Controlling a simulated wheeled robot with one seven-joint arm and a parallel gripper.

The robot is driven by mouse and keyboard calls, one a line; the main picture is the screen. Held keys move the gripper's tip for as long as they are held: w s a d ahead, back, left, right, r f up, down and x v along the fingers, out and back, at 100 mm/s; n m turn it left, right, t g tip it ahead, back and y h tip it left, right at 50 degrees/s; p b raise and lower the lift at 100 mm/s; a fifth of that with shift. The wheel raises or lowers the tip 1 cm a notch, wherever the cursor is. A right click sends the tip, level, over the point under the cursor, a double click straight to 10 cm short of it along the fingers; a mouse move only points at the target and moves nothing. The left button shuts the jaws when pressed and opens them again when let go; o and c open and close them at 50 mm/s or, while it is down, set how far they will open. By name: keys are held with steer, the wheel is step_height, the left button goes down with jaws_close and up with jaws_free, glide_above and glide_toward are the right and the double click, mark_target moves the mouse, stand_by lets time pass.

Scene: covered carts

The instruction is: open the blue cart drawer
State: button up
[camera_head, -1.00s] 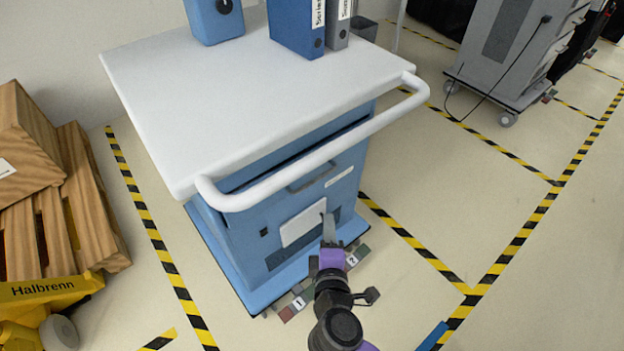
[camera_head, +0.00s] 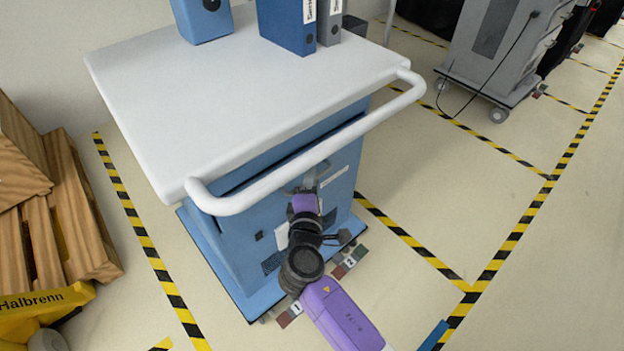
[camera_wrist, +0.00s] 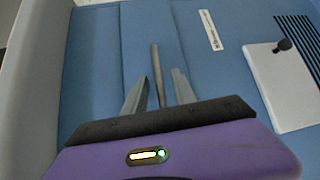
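The blue cart (camera_head: 235,235) has a white top and a white push rail (camera_head: 330,145) running across its front. The blue drawer front (camera_wrist: 150,25) carries a grey bar handle (camera_wrist: 156,62), and no gap from pulling shows around it. My gripper (camera_head: 307,182) is at the cart front, below the rail. In the wrist view my gripper (camera_wrist: 157,88) is open, with one finger on each side of the handle and visible space beside the bar. The handle is mostly hidden by my gripper in the head view.
Blue and grey binders (camera_head: 288,25) and a blue box (camera_head: 203,18) stand on the cart top. Wooden pallets (camera_head: 60,210) and a yellow item (camera_head: 45,303) are at left. A grey cart (camera_head: 490,50) stands at back right. The floor right of the blue cart is clear.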

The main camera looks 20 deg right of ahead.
steer(key=shift+w, duration=0.1)
jaws_close()
stand_by(1.4)
